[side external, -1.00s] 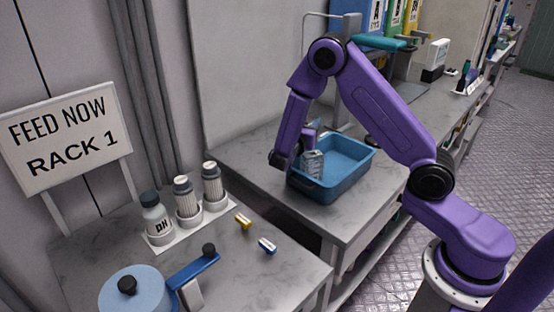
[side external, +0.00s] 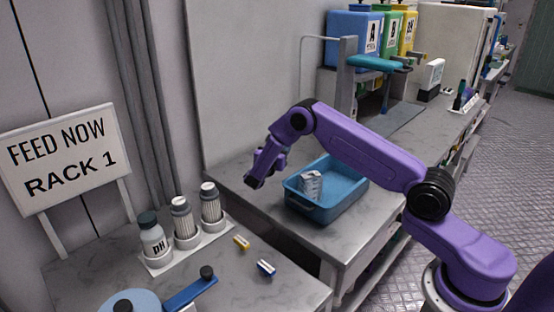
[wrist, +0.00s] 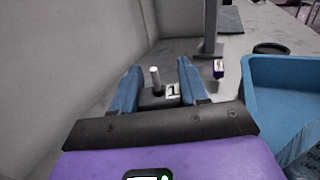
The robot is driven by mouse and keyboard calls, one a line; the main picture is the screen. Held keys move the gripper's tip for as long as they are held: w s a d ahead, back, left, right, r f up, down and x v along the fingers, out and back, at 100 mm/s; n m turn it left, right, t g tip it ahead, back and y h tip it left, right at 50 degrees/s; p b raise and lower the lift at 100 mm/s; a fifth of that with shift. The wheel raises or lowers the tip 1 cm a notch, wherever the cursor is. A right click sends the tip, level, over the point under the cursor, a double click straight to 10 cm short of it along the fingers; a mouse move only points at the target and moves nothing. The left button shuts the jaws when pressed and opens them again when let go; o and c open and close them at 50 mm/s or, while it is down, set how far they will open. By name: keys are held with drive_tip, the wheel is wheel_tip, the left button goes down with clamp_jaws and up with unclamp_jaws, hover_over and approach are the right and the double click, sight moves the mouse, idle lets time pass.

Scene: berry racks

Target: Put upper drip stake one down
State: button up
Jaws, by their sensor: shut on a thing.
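My gripper (side external: 256,180) is low at the left of the blue tub, over the grey bench top by the wall. In the wrist view my gripper (wrist: 159,82) has its blue fingers on both sides of a small dark piece, the drip stake (wrist: 152,98), with a pale upright pin and a white tag marked 1. The fingers are shut on it. Its lower part is hidden, so I cannot tell whether it touches the bench. The stake cannot be made out in the side view.
The blue tub (side external: 348,201) holds a clear, ridged item (side external: 311,185). A grey post (wrist: 211,30) and a small dark labelled piece (wrist: 218,68) stand ahead. Bottles in a white holder (side external: 187,243) and a FEED NOW RACK 1 sign (side external: 64,155) are at left.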

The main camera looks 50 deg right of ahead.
drive_tip(key=shift+w+d+f, duration=0.1)
drive_tip(key=shift+w+f, duration=0.15)
drive_tip(key=shift+f, duration=0.6)
drive_tip(key=shift+w+f, duration=0.3)
drive_tip(key=shift+f, duration=0.5)
drive_tip(key=shift+w+d+f, duration=0.1)
drive_tip(key=shift+w+f, duration=0.15)
drive_tip(key=shift+f, duration=0.6)
drive_tip(key=shift+f, duration=0.1)
drive_tip(key=o, duration=1)
drive_tip(key=shift+a, duration=0.2)
drive_tip(key=v, duration=1.1)
drive_tip(key=shift+s+a, duration=0.2)
drive_tip(key=shift+a, duration=0.1)
